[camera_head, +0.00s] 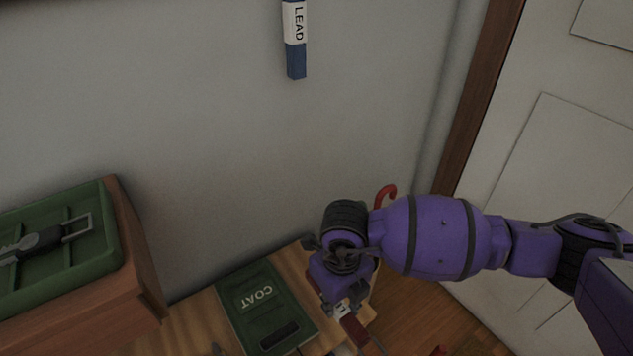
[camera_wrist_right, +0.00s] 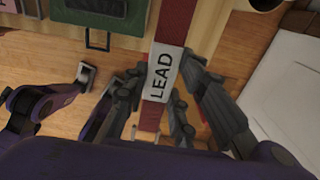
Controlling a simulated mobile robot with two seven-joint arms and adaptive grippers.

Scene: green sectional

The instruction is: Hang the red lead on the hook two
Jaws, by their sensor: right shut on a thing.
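The red lead (camera_wrist_right: 175,20) is a flat red strap with a white label reading LEAD. My right gripper (camera_wrist_right: 165,85) is shut on it at the label, and red strap shows on both sides of the fingers. In the head view the right gripper (camera_head: 345,303) is low, over the bench's right end, with a short red piece of the lead (camera_head: 354,329) below it. A blue strap (camera_head: 295,62) labelled LEAD hangs on the wall at the top; its upper end is cut off. Hook two cannot be made out. My left gripper is not clearly seen.
A wooden bench (camera_head: 190,325) carries a green item marked COAT (camera_head: 265,300). A wooden box (camera_head: 140,245) with a green tray (camera_head: 108,215) stands at left. A red curved piece (camera_head: 387,192) shows behind my right arm. A white door (camera_head: 560,160) is at right. The middle wall is bare.

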